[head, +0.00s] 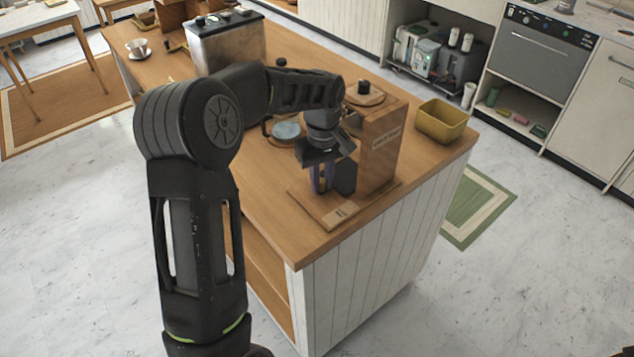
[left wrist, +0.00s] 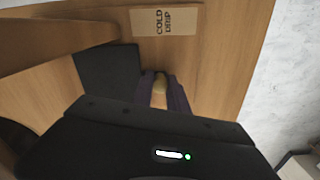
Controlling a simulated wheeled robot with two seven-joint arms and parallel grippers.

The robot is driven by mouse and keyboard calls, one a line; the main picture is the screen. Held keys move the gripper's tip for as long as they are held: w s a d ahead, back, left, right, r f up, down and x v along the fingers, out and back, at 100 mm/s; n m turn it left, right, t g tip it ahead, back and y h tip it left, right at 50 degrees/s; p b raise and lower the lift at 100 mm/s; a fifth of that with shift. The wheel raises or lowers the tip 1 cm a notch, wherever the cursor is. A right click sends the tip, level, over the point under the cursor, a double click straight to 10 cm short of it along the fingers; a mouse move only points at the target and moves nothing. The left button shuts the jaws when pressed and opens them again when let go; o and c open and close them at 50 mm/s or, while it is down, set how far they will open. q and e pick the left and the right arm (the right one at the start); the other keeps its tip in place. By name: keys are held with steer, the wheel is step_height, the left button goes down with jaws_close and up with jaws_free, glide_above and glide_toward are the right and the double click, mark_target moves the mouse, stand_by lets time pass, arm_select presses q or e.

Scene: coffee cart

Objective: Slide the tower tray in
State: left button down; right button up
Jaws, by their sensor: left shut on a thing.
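The wooden drip tower (head: 381,150) stands near the front end of the wooden counter, on a flat wooden base (head: 338,214). The base carries a "COLD DRIP" plate, which also shows in the left wrist view (left wrist: 165,21). The dark tower tray (left wrist: 108,70) sits low at the tower and shows partly in the head view (head: 345,178). My left gripper (head: 322,180) points down over the base beside the tray. Its purple fingers (left wrist: 162,90) are shut on a small brass-coloured piece, apparently the tray's handle. Its joint with the tray is hidden. My right gripper is not in view.
A yellow bin (head: 442,121) stands on the counter right of the tower. A metal machine (head: 226,42) and a white cup (head: 138,48) are farther back. The counter's front edge lies close to the base.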

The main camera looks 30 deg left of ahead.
arm_select(q)
steer(key=shift+s+a, duration=0.1)
steer(key=shift+s, duration=0.05)
steer(key=c, duration=1.3)
jaws_free()
steer(key=shift+r, duration=0.15)
steer(key=shift+r+b, duration=0.4)
steer(key=shift+r, duration=3.4)
